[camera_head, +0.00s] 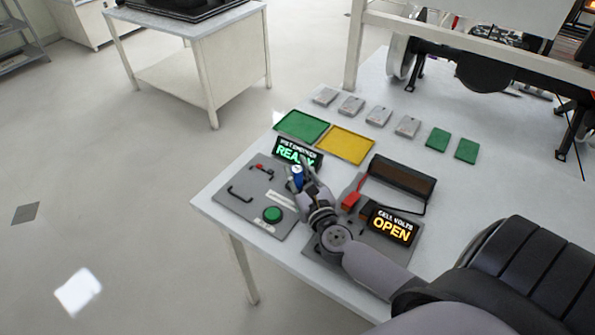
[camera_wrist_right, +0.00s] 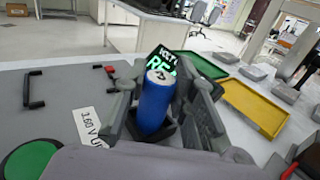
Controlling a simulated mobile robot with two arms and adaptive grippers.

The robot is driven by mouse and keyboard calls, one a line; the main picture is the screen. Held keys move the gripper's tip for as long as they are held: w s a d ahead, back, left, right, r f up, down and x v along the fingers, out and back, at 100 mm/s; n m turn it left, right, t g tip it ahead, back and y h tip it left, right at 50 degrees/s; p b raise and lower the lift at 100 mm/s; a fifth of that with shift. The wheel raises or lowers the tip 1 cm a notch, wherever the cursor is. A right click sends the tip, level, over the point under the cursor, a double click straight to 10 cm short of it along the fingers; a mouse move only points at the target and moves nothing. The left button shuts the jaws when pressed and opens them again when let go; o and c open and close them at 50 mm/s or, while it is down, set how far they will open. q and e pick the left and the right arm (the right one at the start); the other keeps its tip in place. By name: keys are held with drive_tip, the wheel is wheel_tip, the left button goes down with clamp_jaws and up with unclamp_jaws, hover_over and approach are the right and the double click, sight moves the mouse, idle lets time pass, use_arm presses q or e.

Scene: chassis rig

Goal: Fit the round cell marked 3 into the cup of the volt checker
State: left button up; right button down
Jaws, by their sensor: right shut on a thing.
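My right gripper (camera_head: 299,180) is shut on a blue round cell (camera_wrist_right: 155,104), which also shows in the head view (camera_head: 297,173). The cell stands nearly upright between the fingers; a dark mark on its pale top is too small to read surely. Dark parts surround its lower end, and I cannot tell whether these are finger pads or a holder. The gripper is over the grey panel (camera_head: 237,206) with the green button. My left gripper is not in view.
A "READY" display (camera_head: 297,151) stands behind the cell. Green (camera_head: 303,126) and yellow (camera_head: 346,145) trays lie beyond it. A red block (camera_head: 350,200) and a brown-topped device (camera_head: 402,178) are right of the gripper. Several grey and green blocks line the back of the table.

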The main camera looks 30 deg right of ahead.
drive_tip(key=shift+f, duration=0.2)
drive_tip(key=c, duration=1.3)
unclamp_jaws()
drive_tip(key=shift+r, duration=0.25)
drive_tip(key=shift+s+a+f, duration=0.1)
drive_tip(key=shift+s+f, duration=0.05)
drive_tip(key=shift+s, duration=0.15)
drive_tip(key=b+v, duration=0.2)
drive_tip(key=v, duration=0.8)
drive_tip(key=shift+s+b, duration=0.2)
drive_tip(key=shift+b, duration=0.2)
drive_tip(key=shift+s+a, duration=0.15)
drive_tip(key=shift+s, duration=0.35)
